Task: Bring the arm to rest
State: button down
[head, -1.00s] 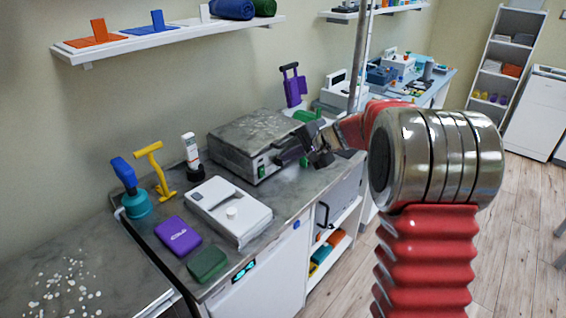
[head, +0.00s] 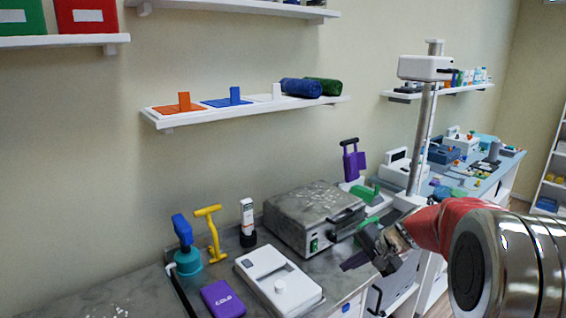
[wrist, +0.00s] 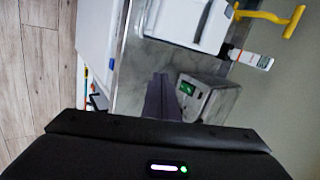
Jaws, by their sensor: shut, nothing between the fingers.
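My gripper (head: 357,262) is in the head view at the end of my red and silver arm, in front of the grey metal box (head: 313,217) with a green switch. Its dark fingers are closed together and hold nothing. In the wrist view the shut fingers (wrist: 160,98) point toward the counter, with the metal box (wrist: 208,98) just to the right of them. I cannot tell the exact gap between the fingers and the counter edge.
The counter holds a white device (head: 279,280), a purple COLD pack (head: 221,298), a yellow T-handled tool (head: 212,232), a blue-and-teal tool (head: 186,245) and a white tube (head: 247,222). A post (head: 424,130) stands behind my arm. A wall shelf (head: 245,108) hangs above the counter.

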jog(key=s+a+r+n+h, duration=0.1)
jog(key=s+r+n, duration=0.2)
jog(key=s, duration=0.8)
jog(key=s+a+r+n+h, duration=0.1)
jog(key=s+r+n+h, duration=0.1)
jog(key=s, duration=1)
jog(key=s+a+r+n+h, duration=0.2)
jog(key=s+r+n, duration=0.2)
jog(key=s, duration=0.7)
jog(key=shift+s, duration=0.2)
